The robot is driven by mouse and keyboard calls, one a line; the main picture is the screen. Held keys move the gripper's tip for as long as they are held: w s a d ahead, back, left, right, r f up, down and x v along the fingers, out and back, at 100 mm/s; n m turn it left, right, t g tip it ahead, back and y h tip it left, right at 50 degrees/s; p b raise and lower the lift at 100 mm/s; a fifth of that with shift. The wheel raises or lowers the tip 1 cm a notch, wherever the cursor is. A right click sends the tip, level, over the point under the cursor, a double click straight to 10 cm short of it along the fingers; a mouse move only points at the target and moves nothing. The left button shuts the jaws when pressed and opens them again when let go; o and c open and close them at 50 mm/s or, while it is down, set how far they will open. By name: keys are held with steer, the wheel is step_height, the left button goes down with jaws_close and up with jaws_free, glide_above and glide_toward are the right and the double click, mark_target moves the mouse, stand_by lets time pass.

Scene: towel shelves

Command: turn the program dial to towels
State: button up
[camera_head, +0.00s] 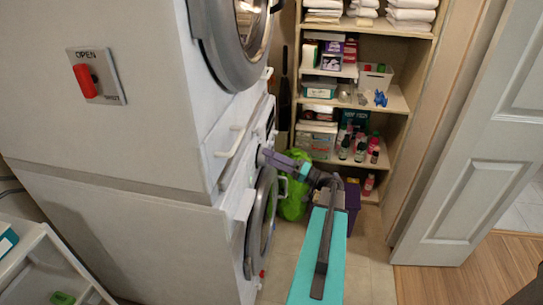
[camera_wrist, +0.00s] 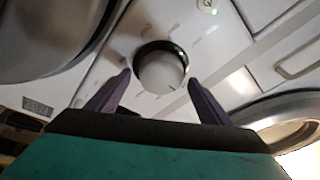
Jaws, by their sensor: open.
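The program dial (camera_wrist: 161,71) is a round pale knob with a dark ring, on a light panel in the wrist view. Small marks surround it, too blurred to read. My gripper (camera_wrist: 158,80) is open, with one dark finger at each side of the dial in the picture; I cannot tell whether they touch it. In the head view my gripper (camera_head: 264,154) reaches the front of the lower machine (camera_head: 232,225), above its round door. The dial itself cannot be made out there.
A round door (camera_wrist: 285,125) shows at lower right in the wrist view. Shelves (camera_head: 397,97) with towels and bottles stand behind, a green bag (camera_head: 293,200) below. A white door (camera_head: 478,150) is at right. A red OPEN switch (camera_head: 86,80) is at left.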

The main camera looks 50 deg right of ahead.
steer(key=shift+w+a, duration=0.1)
steer(key=shift+w, duration=0.2)
steer(key=c, duration=1)
steer(key=shift+d+r, duration=0.1)
steer(key=shift+d, duration=0.2)
steer(key=shift+c, duration=0.2)
steer(key=shift+a, duration=0.3)
